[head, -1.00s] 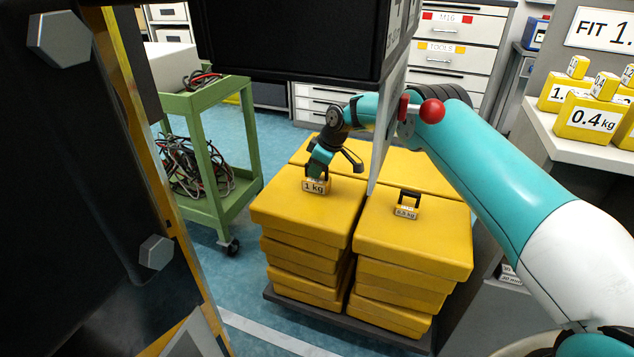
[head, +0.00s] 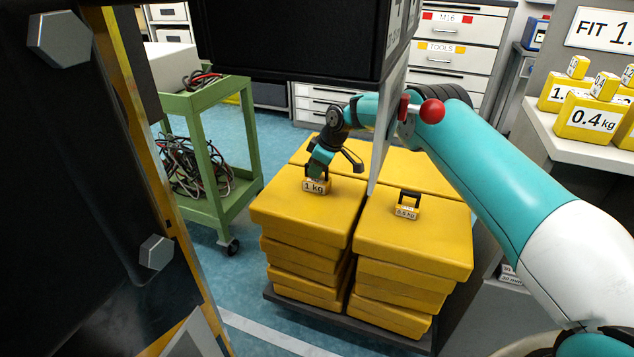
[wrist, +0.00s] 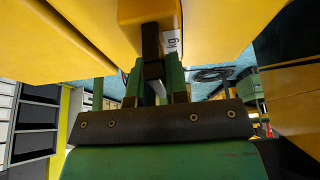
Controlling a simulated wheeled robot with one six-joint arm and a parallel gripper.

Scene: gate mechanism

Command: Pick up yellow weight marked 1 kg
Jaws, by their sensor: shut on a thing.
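The small yellow weight marked 1 kg (head: 315,186) is on top of the left stack of yellow slabs (head: 305,215) in the head view. My gripper (head: 319,170) is above it and shut on its dark handle. In the wrist view the weight (wrist: 135,14) shows its yellow body and a label ending in "kg". Its dark handle (wrist: 151,45) lies between the fingers of my gripper (wrist: 156,75). The weight looks to be resting on the slab or very close to it; I cannot tell if there is a gap.
A 0.5 kg weight (head: 406,207) stands on the right stack (head: 415,240). A hanging grey plate (head: 386,130) is close beside my arm. A green cart (head: 205,100) with cables stands left. Several yellow weights, one marked 0.4 kg (head: 592,121), sit on the right bench.

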